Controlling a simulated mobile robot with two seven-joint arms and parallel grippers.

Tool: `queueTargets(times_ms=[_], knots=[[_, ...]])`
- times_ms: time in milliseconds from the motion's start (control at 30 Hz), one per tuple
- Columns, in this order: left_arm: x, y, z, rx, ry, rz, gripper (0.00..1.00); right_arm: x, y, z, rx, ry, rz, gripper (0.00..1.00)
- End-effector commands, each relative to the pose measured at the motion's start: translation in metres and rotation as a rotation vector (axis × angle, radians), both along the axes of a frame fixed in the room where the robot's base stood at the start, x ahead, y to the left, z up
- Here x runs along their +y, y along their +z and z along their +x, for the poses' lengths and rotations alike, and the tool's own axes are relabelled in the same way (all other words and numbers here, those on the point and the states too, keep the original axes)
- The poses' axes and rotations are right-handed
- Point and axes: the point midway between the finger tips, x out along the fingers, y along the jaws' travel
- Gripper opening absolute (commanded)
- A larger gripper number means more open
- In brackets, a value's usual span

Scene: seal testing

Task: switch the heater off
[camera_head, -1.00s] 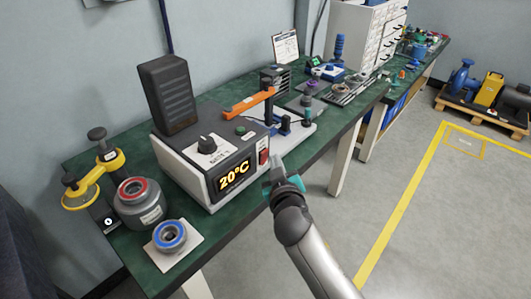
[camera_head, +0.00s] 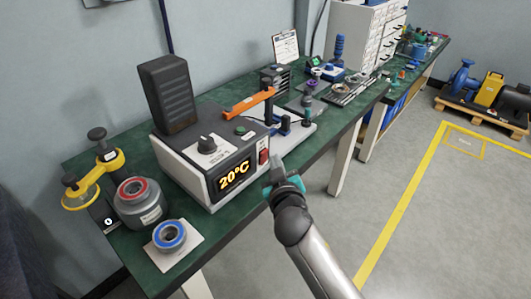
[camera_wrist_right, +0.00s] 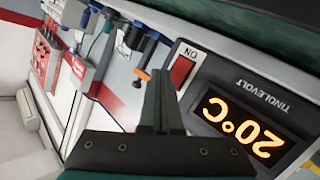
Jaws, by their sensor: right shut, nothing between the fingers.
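The heater (camera_head: 213,150) is a grey and white box on the green bench, with a black slatted block on top and a lit display (camera_head: 234,177) reading 20°C. Its red rocker switch (camera_head: 263,157) is on the front face, right of the display. In the right wrist view the red switch (camera_wrist_right: 182,72) sits in a pale plate marked "ON", beside the display (camera_wrist_right: 243,131). My right gripper (camera_head: 277,162) is shut and empty, just in front of the switch. In the wrist view its fingers (camera_wrist_right: 158,84) are close beside the switch; I cannot tell whether they touch. My left gripper is not in view.
An orange-handled clamp fixture (camera_head: 252,102) stands behind the heater.

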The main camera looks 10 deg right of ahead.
Motion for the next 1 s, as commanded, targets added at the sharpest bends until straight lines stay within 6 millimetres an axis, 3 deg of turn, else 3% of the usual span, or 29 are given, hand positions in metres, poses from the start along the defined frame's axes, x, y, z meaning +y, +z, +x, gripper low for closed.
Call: queueTargets(times_ms=[367, 1000], knots=[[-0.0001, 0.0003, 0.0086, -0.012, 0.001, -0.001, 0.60, 0.0005, 0.0002, 0.0006, 0.000, 0.000, 0.000, 0.00], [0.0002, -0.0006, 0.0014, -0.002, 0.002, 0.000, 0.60, 0.0055, 0.0012, 0.0070, 0.000, 0.000, 0.000, 0.00]])
